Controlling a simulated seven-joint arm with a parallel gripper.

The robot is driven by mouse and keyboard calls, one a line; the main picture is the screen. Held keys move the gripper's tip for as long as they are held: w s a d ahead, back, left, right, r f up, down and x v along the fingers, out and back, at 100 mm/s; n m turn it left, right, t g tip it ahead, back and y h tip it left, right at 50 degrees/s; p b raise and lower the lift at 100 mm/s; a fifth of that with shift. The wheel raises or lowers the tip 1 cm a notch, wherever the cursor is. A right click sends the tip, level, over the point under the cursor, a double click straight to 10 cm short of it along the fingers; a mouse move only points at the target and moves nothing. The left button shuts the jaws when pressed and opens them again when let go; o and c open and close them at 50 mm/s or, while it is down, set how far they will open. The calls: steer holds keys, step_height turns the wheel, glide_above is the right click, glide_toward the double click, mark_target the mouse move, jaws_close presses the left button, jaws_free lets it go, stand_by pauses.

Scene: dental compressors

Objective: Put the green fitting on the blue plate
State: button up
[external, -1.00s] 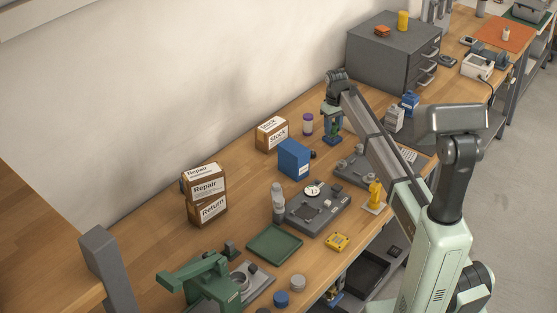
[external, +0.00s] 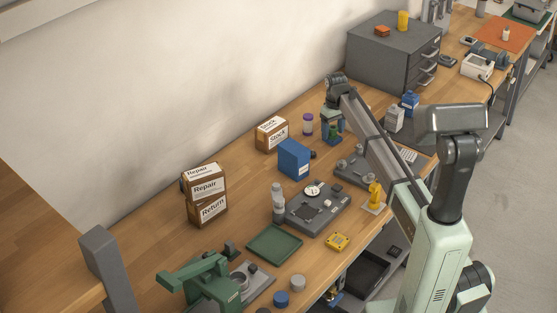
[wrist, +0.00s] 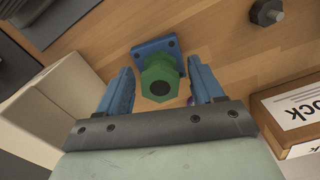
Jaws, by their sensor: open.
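The green fitting (wrist: 160,82) is a hexagonal piece with a dark round hole in its end. In the wrist view it overlaps the near part of the blue plate (wrist: 153,48), which has small holes at its corners and lies over the wooden bench. The fitting appears to stand on the plate, but its underside is hidden. My gripper (wrist: 160,64) is open, with one blue finger on each side of the fitting and gaps visible between. In the external view my gripper (external: 332,126) is low over the bench, and the green fitting (external: 330,133) shows small between the fingers.
A Stock box (external: 271,133) and a purple-capped bottle (external: 308,124) stand left of my gripper. A blue box (external: 293,160) is nearer the camera. In the wrist view a pale box (wrist: 42,118) is close on the left, and a dark hexagonal part (wrist: 265,12) lies upper right.

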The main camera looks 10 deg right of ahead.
mark_target(333, 127)
steer(key=shift+r, duration=0.1)
step_height(333, 127, up, 12)
stand_by(0.5)
